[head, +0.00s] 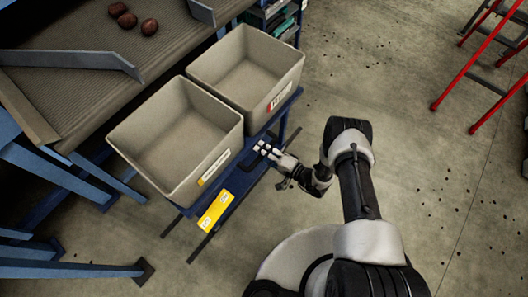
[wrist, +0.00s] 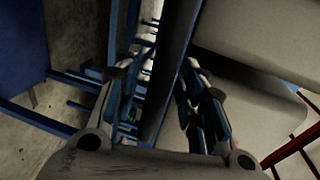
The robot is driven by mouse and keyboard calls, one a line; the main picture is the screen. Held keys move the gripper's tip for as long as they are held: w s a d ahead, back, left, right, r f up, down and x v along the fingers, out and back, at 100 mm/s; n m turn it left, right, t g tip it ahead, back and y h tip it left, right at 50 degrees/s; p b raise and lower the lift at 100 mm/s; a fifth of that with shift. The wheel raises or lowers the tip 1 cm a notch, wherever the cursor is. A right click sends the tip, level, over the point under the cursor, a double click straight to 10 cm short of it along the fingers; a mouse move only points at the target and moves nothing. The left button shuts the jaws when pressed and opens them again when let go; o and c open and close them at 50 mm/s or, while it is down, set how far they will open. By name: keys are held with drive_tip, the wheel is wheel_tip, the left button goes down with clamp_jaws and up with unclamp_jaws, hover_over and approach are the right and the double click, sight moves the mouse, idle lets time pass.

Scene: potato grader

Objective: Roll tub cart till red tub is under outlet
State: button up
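A blue tub cart (head: 285,108) carries two beige, empty tubs side by side. The far tub (head: 246,85) has a red-and-white label (head: 279,97), the only red on either tub. The near tub (head: 180,140) has a yellow label (head: 213,168). The grader's belt end (head: 40,125), apparently the outlet, is left of the near tub. My gripper (head: 268,150) is low at the cart's right side, beside the tubs. In the wrist view my gripper (wrist: 160,95) has its fingers apart on either side of a dark bar (wrist: 172,75); a gap shows on the left.
Several potatoes (head: 132,20) lie on the grader's ribbed belt (head: 80,30). Blue grader legs (head: 60,175) stand left of the cart. A yellow plate (head: 215,210) lies at the cart's near end. A red ladder (head: 470,65) stands at upper right. The concrete floor on the right is mostly clear.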

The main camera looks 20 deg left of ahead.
clamp_jaws()
idle(0.3)
idle(0.4)
